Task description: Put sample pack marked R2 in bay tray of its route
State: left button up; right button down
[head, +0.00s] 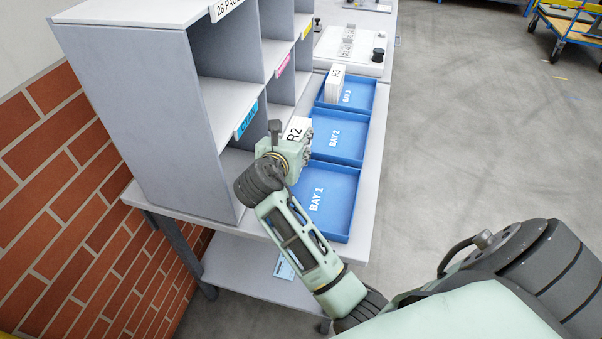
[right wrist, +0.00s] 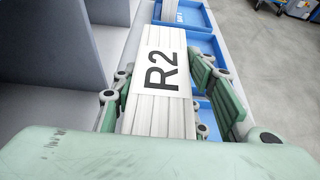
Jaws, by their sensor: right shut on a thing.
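The white pack marked R2 (head: 299,128) is held in my right gripper (head: 291,142), above the table beside the left edge of the blue trays. In the right wrist view the pack (right wrist: 162,75) sits between the green fingers of my right gripper (right wrist: 165,88), its R2 label facing up. The blue tray BAY 1 (head: 338,238) is nearest and looks empty. The tray BAY 2 (head: 354,128) is in the middle, partly hidden by my gripper. The far tray (head: 367,90), its bay number hard to read, holds another white pack (head: 334,84). My left gripper is out of view.
A grey pigeonhole rack (head: 135,95) with coloured labels stands close on the left of the trays. A white device with a black knob (head: 350,45) sits beyond them. A brick wall (head: 55,165) is at the left. The floor on the right is open.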

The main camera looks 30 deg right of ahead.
jog(key=s, duration=0.1)
jog(key=s+a+f, duration=0.1)
jog(key=s, duration=0.1)
jog(key=s+a+f, duration=0.1)
jog(key=shift+s+f+p, duration=0.2)
jog(key=shift+f+p, duration=0.05)
jog(key=shift+p, duration=0.05)
jog(key=shift+s+a+f, duration=0.15)
jog(key=shift+s+f, duration=0.15)
jog(key=shift+f, duration=2)
jog(key=c, duration=1)
grip_release()
jog(key=shift+f, duration=0.15)
jog(key=shift+c, duration=0.2)
jog(key=shift+p+v, duration=4.35)
jog(key=shift+v, duration=1.7)
